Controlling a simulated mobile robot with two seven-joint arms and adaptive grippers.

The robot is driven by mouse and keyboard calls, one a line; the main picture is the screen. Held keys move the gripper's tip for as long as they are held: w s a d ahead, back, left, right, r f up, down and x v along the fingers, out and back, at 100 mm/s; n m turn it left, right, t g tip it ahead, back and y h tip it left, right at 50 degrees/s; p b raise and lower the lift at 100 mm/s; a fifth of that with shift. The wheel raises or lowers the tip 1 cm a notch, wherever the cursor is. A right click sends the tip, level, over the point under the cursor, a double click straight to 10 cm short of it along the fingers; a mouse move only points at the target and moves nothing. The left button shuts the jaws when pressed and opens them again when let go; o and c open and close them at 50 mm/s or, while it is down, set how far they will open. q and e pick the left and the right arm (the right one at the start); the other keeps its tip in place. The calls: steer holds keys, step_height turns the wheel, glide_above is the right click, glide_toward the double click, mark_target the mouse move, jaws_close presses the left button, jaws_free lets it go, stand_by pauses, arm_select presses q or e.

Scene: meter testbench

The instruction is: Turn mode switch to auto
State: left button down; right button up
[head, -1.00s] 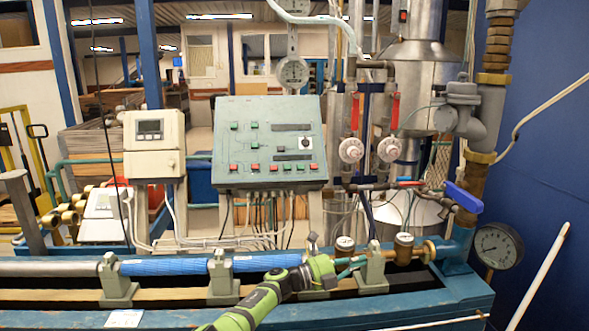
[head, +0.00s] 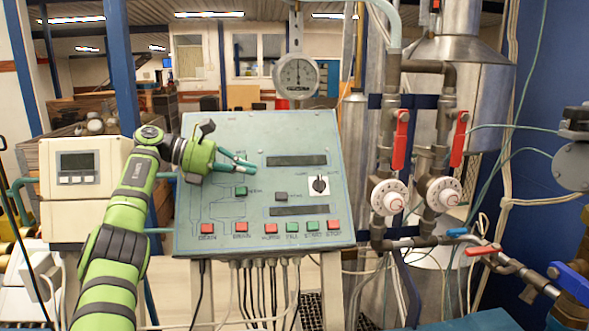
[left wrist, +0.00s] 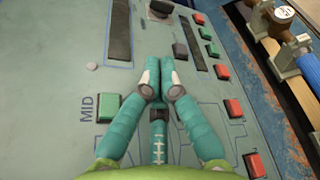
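The mode switch (head: 319,186) is a black knob on a white plate at the right side of the sloped green control panel (head: 215,135). In the left wrist view the knob (left wrist: 160,8) shows at the top edge, partly cut off. My left gripper (head: 251,167) is over the middle of the panel, to the left of the switch and apart from it. In the left wrist view its teal fingers (left wrist: 160,62) are together at the tips, with nothing between them. They point toward the switch. My right gripper is not in view.
A row of red and green buttons (head: 271,228) runs along the panel's lower edge. A green button (head: 241,191) and a black one (head: 281,196) sit near my gripper. Pipes with red-handled valves (head: 401,135) stand right of the panel. A white meter box (head: 78,178) is at left.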

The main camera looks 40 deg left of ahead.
arm_select(q)
steer(key=shift+d, duration=0.2)
steer(key=w+d, duration=0.2)
steer(key=d, duration=0.1)
steer(key=shift+w+d+f, duration=0.2)
steer(key=shift+w+f, duration=0.05)
steer(key=shift+f, duration=0.1)
glide_toward(318, 179)
steer(key=shift+w+d+f+p, duration=0.2)
steer(key=shift+w+d+f, duration=0.15)
steer(key=shift+w+f, duration=0.2)
steer(key=shift+w+d+f+p, duration=0.2)
steer(key=shift+w+d+f, duration=0.1)
steer(key=shift+w+f, duration=0.2)
steer(key=shift+w+d+p, duration=0.7)
steer(key=shift+w+d, duration=0.1)
steer(key=shift+w, duration=0.1)
steer(key=shift+w+d, duration=0.4)
steer(key=shift+w, duration=0.05)
steer(key=shift+w+f, duration=0.1)
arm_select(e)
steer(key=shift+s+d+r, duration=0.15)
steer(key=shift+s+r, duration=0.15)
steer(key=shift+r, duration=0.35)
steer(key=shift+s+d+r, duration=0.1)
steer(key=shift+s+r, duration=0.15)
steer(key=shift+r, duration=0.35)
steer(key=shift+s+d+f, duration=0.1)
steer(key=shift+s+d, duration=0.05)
